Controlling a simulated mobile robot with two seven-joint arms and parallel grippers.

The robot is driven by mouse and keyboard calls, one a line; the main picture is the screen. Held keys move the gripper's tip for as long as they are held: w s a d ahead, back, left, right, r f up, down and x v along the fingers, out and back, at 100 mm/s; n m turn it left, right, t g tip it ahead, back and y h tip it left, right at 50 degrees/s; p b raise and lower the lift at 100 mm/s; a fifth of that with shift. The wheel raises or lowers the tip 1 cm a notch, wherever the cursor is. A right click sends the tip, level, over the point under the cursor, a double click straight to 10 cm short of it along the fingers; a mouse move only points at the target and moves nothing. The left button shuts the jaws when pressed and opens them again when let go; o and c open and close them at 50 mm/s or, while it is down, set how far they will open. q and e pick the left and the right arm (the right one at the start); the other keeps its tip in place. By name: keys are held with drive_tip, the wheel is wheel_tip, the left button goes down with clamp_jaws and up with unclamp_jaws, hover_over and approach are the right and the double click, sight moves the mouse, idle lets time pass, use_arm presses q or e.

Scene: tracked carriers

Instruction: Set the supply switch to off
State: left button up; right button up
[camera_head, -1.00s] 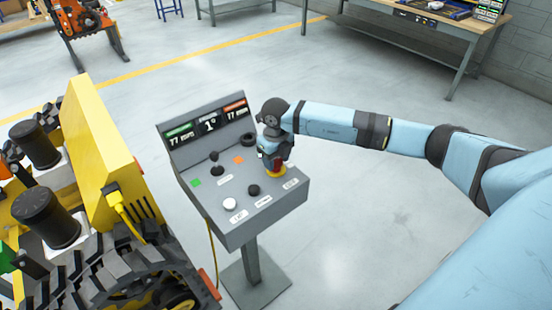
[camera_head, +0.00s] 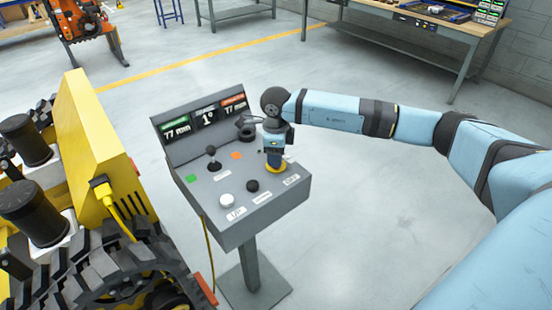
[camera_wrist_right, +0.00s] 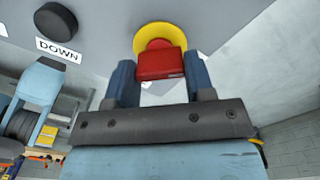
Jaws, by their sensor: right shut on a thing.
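The supply switch is a red handle (camera_wrist_right: 160,64) on a round yellow base (camera_wrist_right: 157,30), seen in the right wrist view. In the head view the yellow base (camera_head: 275,169) shows at the right side of the grey control console (camera_head: 229,232), with the red handle hidden by my gripper. My right gripper (camera_head: 274,160) points down over the switch. In the right wrist view its two blue fingers (camera_wrist_right: 161,82) stand on either side of the red handle, shut on it. My left gripper is in neither view.
The console also carries a joystick (camera_head: 211,158), a white button (camera_head: 227,201), and a black button (camera_head: 252,186), close to the gripper. A yellow tracked machine (camera_head: 90,165) stands left of it. A workbench (camera_head: 415,35) is behind; the floor to the right is clear.

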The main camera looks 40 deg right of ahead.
drive_tip(key=shift+f+n+b, duration=0.1)
drive_tip(key=shift+n+b, duration=0.45)
drive_tip(key=shift+n, duration=0.35)
drive_tip(key=n+b, duration=0.2)
drive_tip(key=n, duration=0.1)
drive_tip(key=shift+n, duration=0.3)
drive_tip(key=shift+n+b, duration=0.55)
drive_tip(key=shift+n, duration=0.55)
drive_tip(key=shift+n+b, duration=0.3)
drive_tip(key=shift+n, duration=0.3)
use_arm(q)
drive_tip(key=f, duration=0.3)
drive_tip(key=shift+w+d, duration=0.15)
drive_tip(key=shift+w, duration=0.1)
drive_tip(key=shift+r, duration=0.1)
use_arm(e)
drive_tip(key=shift+r, duration=0.2)
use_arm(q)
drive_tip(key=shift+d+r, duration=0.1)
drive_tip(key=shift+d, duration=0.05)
use_arm(e)
drive_tip(key=shift+n, duration=0.3)
drive_tip(key=o, duration=0.9)
